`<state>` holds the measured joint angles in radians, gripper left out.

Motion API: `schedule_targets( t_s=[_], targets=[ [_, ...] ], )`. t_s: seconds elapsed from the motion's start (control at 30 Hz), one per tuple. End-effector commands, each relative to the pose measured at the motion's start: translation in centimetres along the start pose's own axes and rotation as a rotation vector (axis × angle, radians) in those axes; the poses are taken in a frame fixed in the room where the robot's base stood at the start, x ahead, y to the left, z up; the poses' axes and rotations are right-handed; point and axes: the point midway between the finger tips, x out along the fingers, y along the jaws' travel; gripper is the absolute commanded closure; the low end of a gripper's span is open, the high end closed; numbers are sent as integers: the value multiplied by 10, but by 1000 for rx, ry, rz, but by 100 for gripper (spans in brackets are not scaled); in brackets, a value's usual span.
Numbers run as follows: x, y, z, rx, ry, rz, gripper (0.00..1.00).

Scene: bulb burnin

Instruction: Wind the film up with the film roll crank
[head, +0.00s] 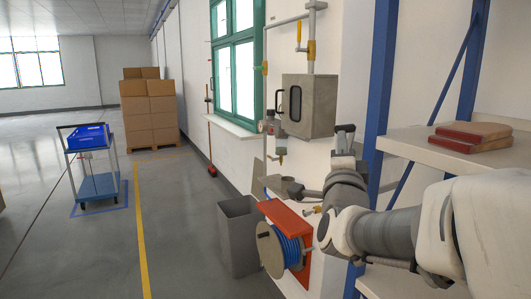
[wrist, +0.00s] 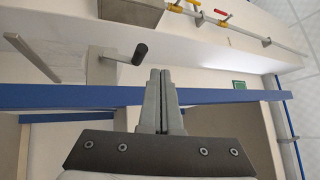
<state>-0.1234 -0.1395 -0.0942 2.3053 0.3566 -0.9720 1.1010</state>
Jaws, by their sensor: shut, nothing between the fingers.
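A crank with a black handle (wrist: 140,53) on a short metal arm shows in the wrist view, left of and beyond my gripper's fingertips. Its arm joins a pale block (wrist: 101,70). My gripper (wrist: 161,72) is shut and empty, with its fingers apart from the handle in the picture. In the head view my gripper (head: 345,130) points upward beside the wall, to the right of the grey cabinet. I cannot make out any film in either view. I cannot tell the crank for certain in the head view, where my arm covers part of the wall.
A grey wall cabinet (head: 308,106) with pipes and valves hangs near my gripper. Below are an orange-framed reel of blue hose (head: 290,250) and a grey bin (head: 238,235). A shelf with red books (head: 470,136) stands at right.

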Motion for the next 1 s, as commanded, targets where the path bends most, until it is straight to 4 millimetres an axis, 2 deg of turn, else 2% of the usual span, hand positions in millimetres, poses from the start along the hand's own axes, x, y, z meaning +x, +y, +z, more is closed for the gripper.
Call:
schedule_targets(
  t_s=[0.03,0.13,0.27,0.37,0.47,0.8,1.0],
  targets=[
    [-7,15,-5,99,36,17,100],
    [-15,28,-14,254,96,40,100],
    [-19,37,-21,357,140,52,100],
    [-15,38,-23,380,149,54,100],
    [-3,39,-25,379,152,55,100],
    [56,43,-33,374,149,54,100],
    [75,45,-35,376,147,54,100]
  ],
)
